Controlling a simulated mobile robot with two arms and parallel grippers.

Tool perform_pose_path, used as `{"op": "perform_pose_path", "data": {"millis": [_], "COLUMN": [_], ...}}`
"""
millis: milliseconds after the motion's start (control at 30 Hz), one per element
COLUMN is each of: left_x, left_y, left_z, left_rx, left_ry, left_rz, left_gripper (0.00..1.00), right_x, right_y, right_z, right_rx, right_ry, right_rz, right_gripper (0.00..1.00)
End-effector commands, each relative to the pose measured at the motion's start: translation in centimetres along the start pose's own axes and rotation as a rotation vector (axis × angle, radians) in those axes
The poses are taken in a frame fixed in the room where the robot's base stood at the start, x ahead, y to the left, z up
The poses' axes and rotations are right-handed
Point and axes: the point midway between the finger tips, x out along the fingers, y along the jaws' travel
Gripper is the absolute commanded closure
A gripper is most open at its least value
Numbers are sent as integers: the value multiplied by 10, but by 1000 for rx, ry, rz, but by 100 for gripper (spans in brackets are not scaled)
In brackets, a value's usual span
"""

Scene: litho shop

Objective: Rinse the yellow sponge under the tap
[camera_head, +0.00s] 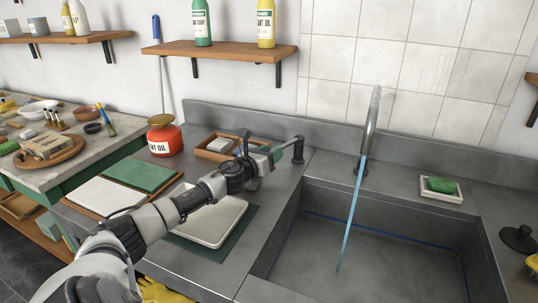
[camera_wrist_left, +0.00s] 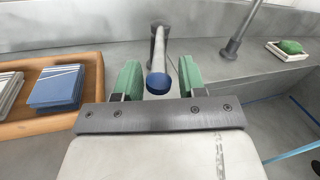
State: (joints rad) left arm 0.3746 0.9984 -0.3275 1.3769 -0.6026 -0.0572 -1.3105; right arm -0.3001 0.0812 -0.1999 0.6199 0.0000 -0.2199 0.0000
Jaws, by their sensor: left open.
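The tap (camera_head: 370,125) is a grey curved spout at the back of the sink (camera_head: 385,262). A blue stream of water (camera_head: 352,212) runs from it into the basin. My left gripper (camera_head: 277,153) is open at a grey lever (camera_head: 298,150) left of the tap. In the left wrist view the lever's blue-ended bar (camera_wrist_left: 158,82) lies between my two green fingers (camera_wrist_left: 160,78), with gaps on both sides. A yellow thing (camera_head: 532,263) is cut off at the right edge; I cannot tell whether it is the sponge. My right gripper is not in view.
A green block on a white dish (camera_head: 455,199) sits right of the tap. A wooden tray (camera_head: 206,154), a red oil can (camera_head: 164,138) and a white tray (camera_head: 222,237) lie on the left counter. A dark knobbed object (camera_head: 519,238) stands at right. The basin is otherwise empty.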

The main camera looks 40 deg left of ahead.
Motion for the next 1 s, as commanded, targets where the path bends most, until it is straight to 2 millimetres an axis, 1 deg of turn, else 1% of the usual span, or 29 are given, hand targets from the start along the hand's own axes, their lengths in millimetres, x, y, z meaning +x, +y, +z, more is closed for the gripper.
{"op": "perform_pose_path", "data": {"millis": [167,600,833,1000], "left_x": [-8,-61,-84,-98], "left_y": [1,1,0,0], "left_z": [-2,-4,-2,-2], "left_rx": [2,2,3,-2], "left_ry": [1,5,4,3], "left_rz": [2,0,0,0], "left_gripper": [59,59,59,59], "right_x": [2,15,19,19], "right_y": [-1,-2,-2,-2], "right_z": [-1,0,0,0], "right_rx": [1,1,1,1], "right_ry": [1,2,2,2], "right_rz": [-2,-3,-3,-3], "right_gripper": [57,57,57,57]}}
